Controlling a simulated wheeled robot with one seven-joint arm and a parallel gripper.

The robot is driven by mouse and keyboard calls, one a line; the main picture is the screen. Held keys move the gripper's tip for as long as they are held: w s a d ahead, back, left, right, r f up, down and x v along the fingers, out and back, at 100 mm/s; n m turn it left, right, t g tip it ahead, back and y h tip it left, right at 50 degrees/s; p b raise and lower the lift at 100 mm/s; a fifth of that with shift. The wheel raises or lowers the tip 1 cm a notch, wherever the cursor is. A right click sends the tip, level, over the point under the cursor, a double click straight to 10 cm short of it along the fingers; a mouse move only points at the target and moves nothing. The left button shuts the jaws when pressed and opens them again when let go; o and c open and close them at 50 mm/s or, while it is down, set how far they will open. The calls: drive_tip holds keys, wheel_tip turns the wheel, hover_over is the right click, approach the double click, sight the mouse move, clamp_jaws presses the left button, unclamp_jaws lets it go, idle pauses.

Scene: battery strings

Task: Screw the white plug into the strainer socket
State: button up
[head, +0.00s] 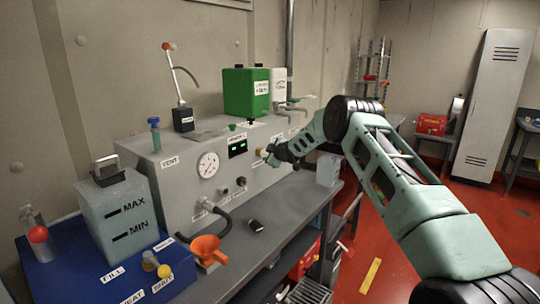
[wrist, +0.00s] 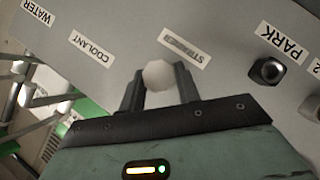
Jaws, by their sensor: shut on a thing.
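In the wrist view my gripper (wrist: 160,85) is shut on the white plug (wrist: 159,74), whose round pale face shows between the two dark fingers. The plug is at the grey panel, just below a label (wrist: 184,42) that seems to read STRAINER. The strainer socket itself is not visible; plug and fingers cover that spot. I cannot tell how deep the plug sits or whether it is threaded. In the head view my gripper (head: 272,157) reaches the right part of the grey machine's front (head: 190,185), and the plug is too small to make out there.
A dark hex fitting (wrist: 268,70) sits under the PARK label (wrist: 283,42), right of my gripper. COOLANT (wrist: 91,46) and WATER labels lie to the left. In the head view a gauge (head: 208,165), a hose (head: 222,218) and an orange funnel (head: 207,248) stand left of my arm.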

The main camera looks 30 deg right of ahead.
drive_tip(key=shift+r+m+g+y+p, duration=0.15)
drive_tip(key=shift+m+g+y+p, duration=0.2)
drive_tip(key=shift+p, duration=3.25)
drive_tip(key=shift+a+m+y+p, duration=0.1)
drive_tip(key=shift+m+y+p, duration=0.15)
drive_tip(key=shift+p, duration=0.9)
drive_tip(key=shift+p, duration=0.6)
drive_tip(key=shift+f+b, duration=0.55)
drive_tip(key=shift+b, duration=0.2)
drive_tip(key=shift+a+f+g+y+b, duration=0.2)
drive_tip(key=shift+g+y+b, duration=0.1)
drive_tip(key=shift+b, duration=0.3)
drive_tip(key=shift+m, duration=0.3)
drive_tip(key=shift+d+r+b, duration=0.15)
drive_tip(key=shift+r+b, duration=0.25)
drive_tip(key=shift+b, duration=0.05)
drive_tip(key=shift+r, duration=0.1)
